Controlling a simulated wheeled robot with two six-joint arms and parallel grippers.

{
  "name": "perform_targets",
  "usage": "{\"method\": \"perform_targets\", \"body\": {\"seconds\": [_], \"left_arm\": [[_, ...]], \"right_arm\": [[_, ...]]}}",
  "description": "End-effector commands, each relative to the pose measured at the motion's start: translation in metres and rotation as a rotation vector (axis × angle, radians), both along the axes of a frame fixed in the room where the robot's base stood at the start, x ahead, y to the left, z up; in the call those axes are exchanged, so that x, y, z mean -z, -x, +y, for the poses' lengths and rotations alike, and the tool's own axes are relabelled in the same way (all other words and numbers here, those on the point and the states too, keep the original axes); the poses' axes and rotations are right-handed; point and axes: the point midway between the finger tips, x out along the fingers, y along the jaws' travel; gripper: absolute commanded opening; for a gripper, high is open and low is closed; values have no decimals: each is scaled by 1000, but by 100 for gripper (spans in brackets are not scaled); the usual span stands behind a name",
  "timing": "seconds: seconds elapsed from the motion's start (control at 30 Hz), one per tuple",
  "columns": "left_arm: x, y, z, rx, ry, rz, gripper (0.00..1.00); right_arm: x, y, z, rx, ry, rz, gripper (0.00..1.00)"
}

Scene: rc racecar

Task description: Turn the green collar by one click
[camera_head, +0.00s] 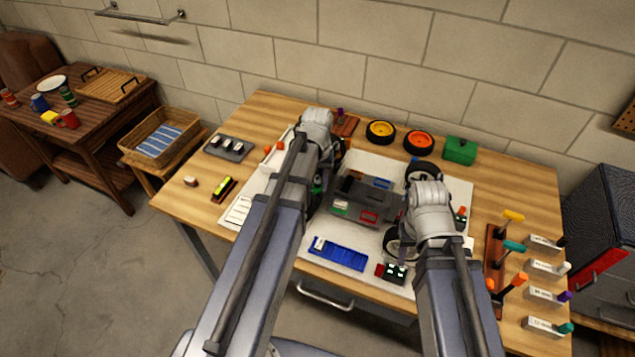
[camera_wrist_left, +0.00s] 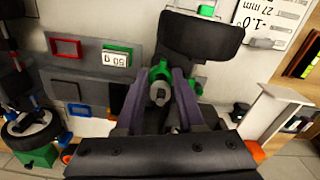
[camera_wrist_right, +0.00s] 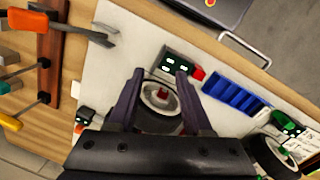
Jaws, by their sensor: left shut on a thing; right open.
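The green collar (camera_wrist_left: 161,67) sits on a grey shaft beside a dark tyre (camera_wrist_left: 200,38) in the left wrist view. My left gripper (camera_wrist_left: 162,82) has its purple fingers on either side of the collar and is shut on it. In the head view, a bit of green (camera_head: 317,186) shows beside my left arm, which hides most of that corner of the grey car chassis (camera_head: 350,188). My right gripper (camera_wrist_right: 160,75) is open above a wheel with a red hub (camera_wrist_right: 161,94). I cannot tell whether its fingers touch that wheel.
A blue tray (camera_head: 339,253) and a small dark box with lit displays (camera_head: 396,273) lie at the mat's front. Yellow (camera_head: 381,132) and orange (camera_head: 419,143) wheels and a green box (camera_head: 460,150) stand at the back. Coloured-handled tools (camera_head: 513,247) are at the right.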

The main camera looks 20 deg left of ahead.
Motion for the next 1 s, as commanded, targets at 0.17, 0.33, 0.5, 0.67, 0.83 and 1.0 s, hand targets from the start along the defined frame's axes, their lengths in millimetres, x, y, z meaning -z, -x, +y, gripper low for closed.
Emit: {"method": "perform_targets", "body": {"seconds": [0.17,0.33,0.5,0.67,0.83,1.0], "left_arm": [[0,0,0,0,0,0,0],[0,0,0,0,0,0,0],[0,0,0,88,0,0,0],[0,0,1,260,0,0,0],[0,0,2,387,0,0,0],[0,0,2,422,0,0,0]], "right_arm": [[0,0,0,0,0,0,50],[0,0,0,0,0,0,50],[0,0,0,0,0,0,50],[0,0,0,0,0,0,50],[0,0,0,0,0,0,50],[0,0,0,0,0,0,50]]}}
